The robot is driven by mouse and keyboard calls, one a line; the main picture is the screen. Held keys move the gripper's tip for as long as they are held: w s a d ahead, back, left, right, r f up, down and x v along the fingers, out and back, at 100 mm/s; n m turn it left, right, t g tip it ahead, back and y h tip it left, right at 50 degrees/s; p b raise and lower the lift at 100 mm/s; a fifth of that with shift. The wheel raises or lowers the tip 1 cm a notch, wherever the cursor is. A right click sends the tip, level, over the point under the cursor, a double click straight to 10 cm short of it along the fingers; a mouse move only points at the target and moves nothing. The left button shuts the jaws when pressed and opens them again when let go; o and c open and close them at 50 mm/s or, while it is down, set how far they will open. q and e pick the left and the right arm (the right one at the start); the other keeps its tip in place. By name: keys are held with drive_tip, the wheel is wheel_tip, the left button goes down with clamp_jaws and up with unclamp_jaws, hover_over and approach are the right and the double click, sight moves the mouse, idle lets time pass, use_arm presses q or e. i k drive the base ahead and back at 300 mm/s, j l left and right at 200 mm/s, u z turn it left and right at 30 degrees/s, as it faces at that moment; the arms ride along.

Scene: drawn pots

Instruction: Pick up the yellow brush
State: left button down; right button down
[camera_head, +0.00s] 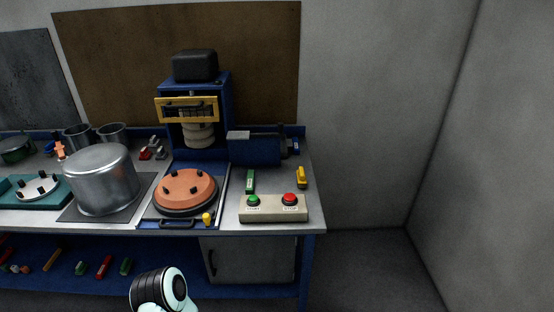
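A small yellow object (301,177) lies near the right end of the worktop, behind the button box. It is the likeliest yellow brush, but it is too small for me to make out bristles. Part of my own arm, black and white, shows at the bottom edge, left of centre. Neither of my grippers shows.
A box with green and red buttons (273,208) stands in front of the yellow object. A green item (250,181) lies to its left. A blue machine (255,149) stands behind. A large pot (102,180) and orange disc (185,190) fill the left and middle.

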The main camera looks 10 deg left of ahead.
sight(301, 178)
drive_tip(key=i+l+u, duration=0.1)
drive_tip(key=i+l, duration=0.25)
drive_tip(key=i+l+u, duration=0.1)
drive_tip(key=i+l, duration=0.25)
drive_tip(key=i+l+u, duration=0.1)
drive_tip(key=i+l, duration=0.2)
drive_tip(key=l, duration=0.25)
drive_tip(key=i+l+u, duration=0.1)
drive_tip(key=i+l, duration=0.2)
drive_tip(key=l, duration=0.2)
